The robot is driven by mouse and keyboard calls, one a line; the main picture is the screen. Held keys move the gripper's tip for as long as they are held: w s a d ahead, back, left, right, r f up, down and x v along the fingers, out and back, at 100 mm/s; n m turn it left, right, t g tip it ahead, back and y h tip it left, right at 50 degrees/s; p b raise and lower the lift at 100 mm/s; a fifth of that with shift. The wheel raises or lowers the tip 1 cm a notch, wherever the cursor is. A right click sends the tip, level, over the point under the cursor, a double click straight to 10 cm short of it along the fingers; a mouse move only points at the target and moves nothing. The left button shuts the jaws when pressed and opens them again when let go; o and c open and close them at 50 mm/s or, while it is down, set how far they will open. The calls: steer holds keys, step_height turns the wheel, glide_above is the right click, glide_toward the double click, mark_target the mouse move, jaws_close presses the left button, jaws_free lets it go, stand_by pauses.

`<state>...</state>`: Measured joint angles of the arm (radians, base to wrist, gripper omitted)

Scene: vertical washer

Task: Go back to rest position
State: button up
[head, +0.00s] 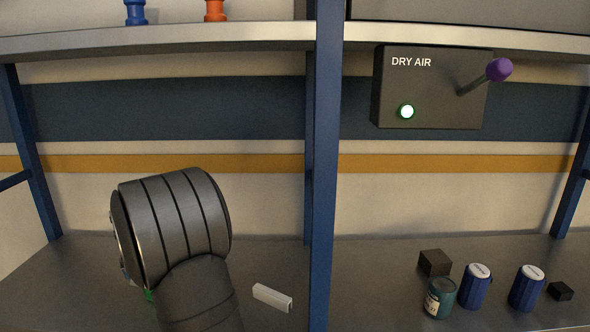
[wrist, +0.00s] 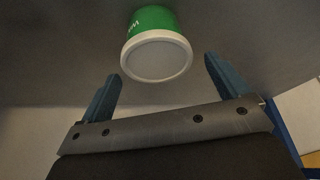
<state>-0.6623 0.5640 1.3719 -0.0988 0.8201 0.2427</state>
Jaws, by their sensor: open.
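My gripper (wrist: 162,67) shows in the wrist view with its two blue fingers spread wide apart and nothing clamped between them. A green can with a white end (wrist: 152,24) is just past the fingertips, its white end facing the camera; a gap shows on each side of it. In the head view my arm hides the gripper at the lower left, over the shelf. Only a small green patch (head: 149,295) shows there beneath my arm, probably the same can.
A blue post (head: 322,180) stands right of my arm, and a white block (head: 272,297) lies between them. Right of the post are a dark green can (head: 439,298), two blue cans (head: 476,286) (head: 526,289) and dark blocks (head: 434,262). A DRY AIR box (head: 430,88) with a purple-knobbed lever hangs above.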

steer(key=d+r, duration=0.7)
steer(key=d, duration=0.5)
steer(key=s+d+f+m, duration=0.1)
steer(key=s+d+f, duration=0.2)
steer(key=s+d, duration=0.45)
steer(key=s+d+f+m, duration=0.1)
steer(key=s+d+f, duration=0.3)
steer(key=s+d, duration=0.4)
steer(key=s+d+f+m+h, duration=0.2)
steer(key=s+d+f+m, duration=0.1)
steer(key=d, duration=0.5)
steer(key=s+d+f+m+h, duration=0.1)
steer(key=s+d+f+m, duration=0.3)
steer(key=d, duration=0.4)
steer(key=shift+s+d+m+h, duration=0.2)
steer(key=shift+s+m+h, duration=0.2)
steer(key=shift+s+m, duration=0.2)
